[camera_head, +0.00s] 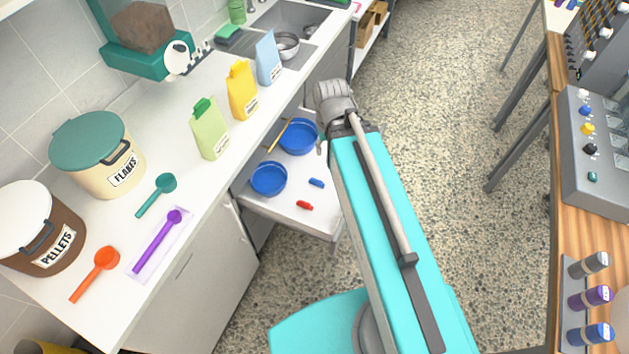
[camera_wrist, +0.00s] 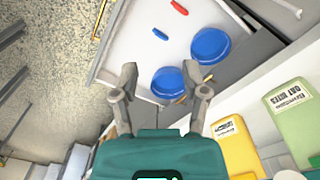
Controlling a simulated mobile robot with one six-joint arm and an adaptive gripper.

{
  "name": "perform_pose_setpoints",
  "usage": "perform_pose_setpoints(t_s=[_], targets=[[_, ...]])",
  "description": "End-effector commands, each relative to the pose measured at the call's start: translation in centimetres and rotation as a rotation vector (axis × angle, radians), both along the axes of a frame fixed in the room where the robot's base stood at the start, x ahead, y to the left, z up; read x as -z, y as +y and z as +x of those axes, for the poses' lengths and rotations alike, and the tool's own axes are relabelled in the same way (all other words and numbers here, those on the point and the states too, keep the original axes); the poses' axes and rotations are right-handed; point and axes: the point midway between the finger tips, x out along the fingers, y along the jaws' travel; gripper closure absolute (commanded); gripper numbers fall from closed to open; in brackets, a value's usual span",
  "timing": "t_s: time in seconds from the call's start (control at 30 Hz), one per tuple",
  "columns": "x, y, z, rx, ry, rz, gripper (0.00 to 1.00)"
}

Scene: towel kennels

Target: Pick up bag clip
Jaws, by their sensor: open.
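Two small clip-like pieces lie in the open white drawer (camera_head: 262,205): a blue one (camera_head: 316,183) and a red one (camera_head: 304,205). I cannot tell which is the bag clip. In the wrist view the blue piece (camera_wrist: 160,34) and red piece (camera_wrist: 180,7) lie beyond my fingertips, toward the top. My gripper (camera_wrist: 166,84) is open and empty above the drawer, apart from both pieces. In the head view it is mostly hidden behind my arm.
Two blue bowls (camera_head: 297,137) (camera_head: 269,178) and a yellow stick share the drawer. The counter (camera_head: 190,205) beside it holds green, yellow and blue bags (camera_head: 211,132), coloured scoops (camera_head: 158,240) and two tubs (camera_head: 100,160). Speckled floor lies to the right.

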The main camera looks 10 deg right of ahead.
Motion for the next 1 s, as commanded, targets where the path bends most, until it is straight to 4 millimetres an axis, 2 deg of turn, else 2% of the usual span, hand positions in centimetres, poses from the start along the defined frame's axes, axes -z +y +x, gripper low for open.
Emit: perform_pose_setpoints(t_s=[0.27, 0.47, 0.67, 1.0], targets=[[0.2, 0.0, 0.1, -0.004, 0.000, 0.000, 0.42], [1.7, 0.0, 0.9, -0.043, 0.000, 0.000, 0.42], [4.9, -0.1, 2.7, -0.131, 0.000, 0.000, 0.42], [11.7, -0.1, 6.7, -0.366, 0.000, 0.000, 0.42]])
